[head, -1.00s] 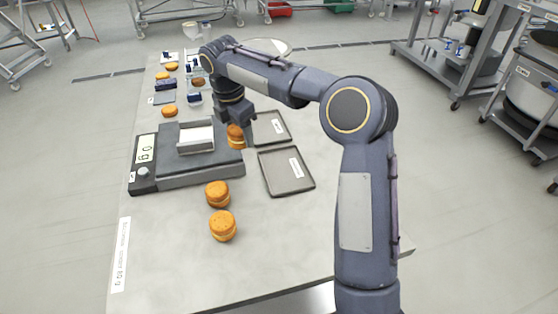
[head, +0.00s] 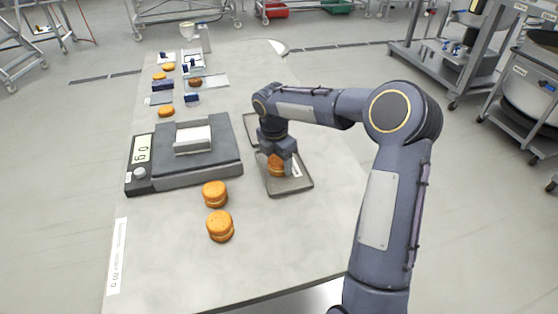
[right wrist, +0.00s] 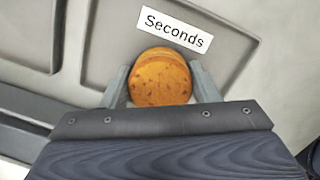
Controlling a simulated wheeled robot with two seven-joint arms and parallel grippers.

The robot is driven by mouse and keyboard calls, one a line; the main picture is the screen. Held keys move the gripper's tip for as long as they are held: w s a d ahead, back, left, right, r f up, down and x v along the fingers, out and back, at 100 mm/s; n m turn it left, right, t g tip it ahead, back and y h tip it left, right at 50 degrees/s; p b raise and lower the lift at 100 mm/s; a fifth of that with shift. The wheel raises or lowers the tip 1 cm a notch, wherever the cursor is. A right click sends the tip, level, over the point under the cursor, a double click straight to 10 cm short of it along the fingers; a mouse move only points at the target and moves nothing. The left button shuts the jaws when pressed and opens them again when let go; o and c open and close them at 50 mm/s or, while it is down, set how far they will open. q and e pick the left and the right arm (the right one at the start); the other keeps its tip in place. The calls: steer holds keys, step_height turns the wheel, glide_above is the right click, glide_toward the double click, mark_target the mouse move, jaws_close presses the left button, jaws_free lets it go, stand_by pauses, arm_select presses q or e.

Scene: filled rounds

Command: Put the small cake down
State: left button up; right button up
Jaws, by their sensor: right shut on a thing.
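My right gripper (head: 278,158) is shut on a small round orange-brown cake (head: 276,168). It holds the cake over the near grey tray (head: 292,188), within its rim. In the right wrist view the cake (right wrist: 160,82) sits between the two fingers, beside a white label (right wrist: 174,28) reading "Seconds" on that tray. I cannot tell whether the cake touches the tray floor. The far tray (head: 249,122) is partly hidden by my arm. My left gripper is not in view.
A scale (head: 183,165) reading 0 g, with a pale square platform on top, stands left of the trays. Two round filled cakes, one nearer (head: 220,226) and one farther (head: 214,194), are in front of the scale. More cakes and small items lie at the table's far end.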

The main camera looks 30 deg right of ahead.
steer(key=shift+f, duration=0.15)
steer(key=o, duration=0.7)
